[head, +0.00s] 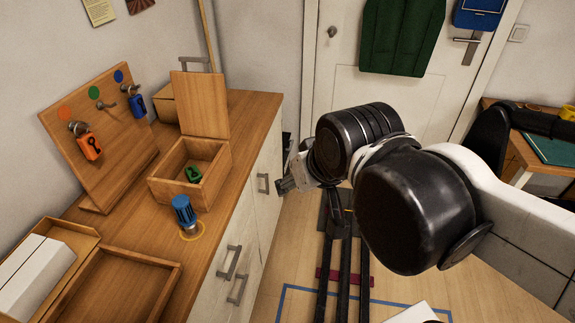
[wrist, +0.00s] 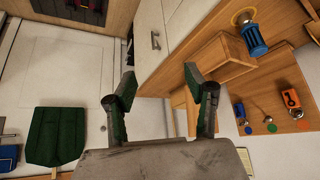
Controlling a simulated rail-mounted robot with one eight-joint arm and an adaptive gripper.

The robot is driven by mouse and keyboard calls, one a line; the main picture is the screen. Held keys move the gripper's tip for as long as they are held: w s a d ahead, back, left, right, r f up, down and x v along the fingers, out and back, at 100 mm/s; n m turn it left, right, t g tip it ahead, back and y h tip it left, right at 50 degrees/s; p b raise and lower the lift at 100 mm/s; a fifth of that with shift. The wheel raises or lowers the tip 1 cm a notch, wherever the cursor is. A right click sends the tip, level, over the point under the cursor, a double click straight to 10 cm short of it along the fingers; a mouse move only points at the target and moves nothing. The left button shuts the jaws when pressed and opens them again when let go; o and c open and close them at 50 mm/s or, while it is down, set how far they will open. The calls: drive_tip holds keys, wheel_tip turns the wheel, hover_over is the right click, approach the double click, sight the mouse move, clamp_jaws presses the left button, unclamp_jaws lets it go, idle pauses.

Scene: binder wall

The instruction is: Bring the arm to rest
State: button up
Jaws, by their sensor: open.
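My gripper (head: 286,186) is beside the front edge of the wooden counter (head: 262,110), in front of the white cabinet below it. In the wrist view its two fingers (wrist: 160,82) stand apart with nothing between them, so it is open and empty. My arm's dark joints hide part of the gripper in the head view. The arm is bent and comes in from the right, over the floor.
On the counter are an open wooden box (head: 158,189) with a green padlock (head: 193,173), a blue cylinder (head: 184,212), and a pegboard (head: 72,150) with orange (head: 90,147) and blue (head: 137,105) padlocks. Cabinet handles (head: 229,262) protrude. A door (head: 345,90) stands behind; a desk (head: 530,158) is right.

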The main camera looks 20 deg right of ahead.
drive_tip(key=shift+s+d+f, duration=0.25)
drive_tip(key=shift+s+f, duration=0.1)
drive_tip(key=shift+s, duration=0.35)
idle(0.8)
